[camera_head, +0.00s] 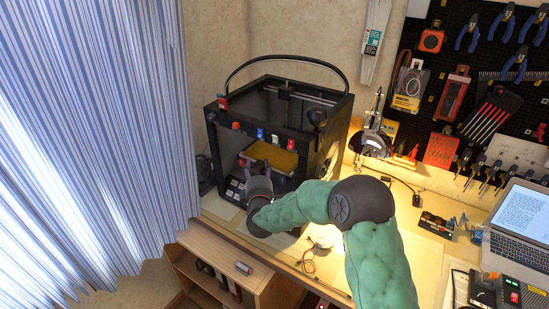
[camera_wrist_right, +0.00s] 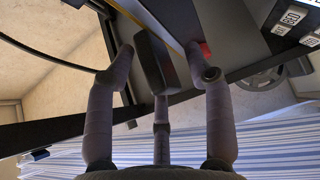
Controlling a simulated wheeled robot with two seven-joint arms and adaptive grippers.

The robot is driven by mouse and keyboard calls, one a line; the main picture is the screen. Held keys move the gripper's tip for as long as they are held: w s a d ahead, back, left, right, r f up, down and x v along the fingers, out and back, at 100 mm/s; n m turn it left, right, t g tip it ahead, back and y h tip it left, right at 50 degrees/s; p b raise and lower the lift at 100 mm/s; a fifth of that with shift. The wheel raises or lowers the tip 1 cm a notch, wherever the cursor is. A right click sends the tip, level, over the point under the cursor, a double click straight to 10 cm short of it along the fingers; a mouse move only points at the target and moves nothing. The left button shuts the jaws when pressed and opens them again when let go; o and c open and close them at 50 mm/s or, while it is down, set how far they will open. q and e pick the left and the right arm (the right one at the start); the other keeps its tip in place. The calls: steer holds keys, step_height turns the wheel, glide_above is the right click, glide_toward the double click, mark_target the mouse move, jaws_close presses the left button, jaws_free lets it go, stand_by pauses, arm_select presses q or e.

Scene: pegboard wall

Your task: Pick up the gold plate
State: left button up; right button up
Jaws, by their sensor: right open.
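The gold plate (camera_head: 278,158) lies inside the black 3D printer (camera_head: 228,118), on its bed, in the head view. My right gripper (camera_head: 257,168) is at the printer's open front, just in front of the plate and overlapping its near left edge in the picture. In the right wrist view its fingers (camera_wrist_right: 160,52) are spread apart, with a dark block (camera_wrist_right: 152,65) showing between them. A thin tan line beyond the block may be the plate's edge; I cannot tell. Whether a finger touches the plate is not clear. My left gripper is not in view.
The printer's frame surrounds the plate, with small coloured clips (camera_head: 260,134) along its upper front bar. A desk lamp (camera_head: 370,142) stands right of the printer, and a laptop (camera_head: 520,225) lies far right. A striped curtain (camera_head: 90,130) hangs left; a low shelf (camera_head: 225,262) stands below.

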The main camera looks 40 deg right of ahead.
steer(key=shift+w+d+r, duration=0.1)
steer(key=shift+w+d, duration=0.2)
steer(key=shift+w, duration=0.2)
jaws_close()
steer(key=shift+r, duration=0.15)
